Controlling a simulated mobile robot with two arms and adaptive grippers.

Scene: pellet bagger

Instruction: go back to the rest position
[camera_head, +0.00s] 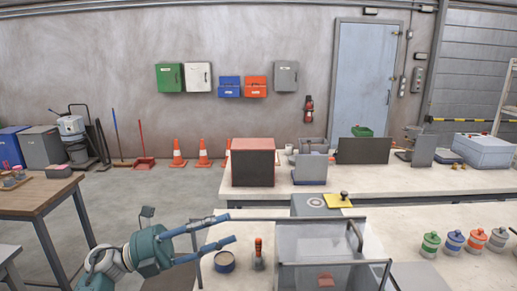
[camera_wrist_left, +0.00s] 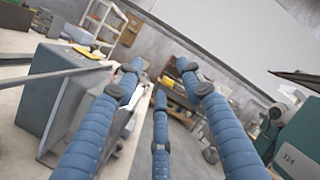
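My left gripper (camera_head: 231,228) comes in from the lower left in the head view. Its blue fingers are spread apart with nothing between them. They are near the left side of a grey, see-through bin with metal rails (camera_head: 310,245), above the near bench. In the left wrist view, the open blue fingers (camera_wrist_left: 160,82) also hold nothing. A grey box-like body (camera_wrist_left: 62,105) is to their left there; I cannot tell whether a finger touches it. My right gripper is not in view.
A wooden table (camera_head: 38,195) is at left, with open floor between.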

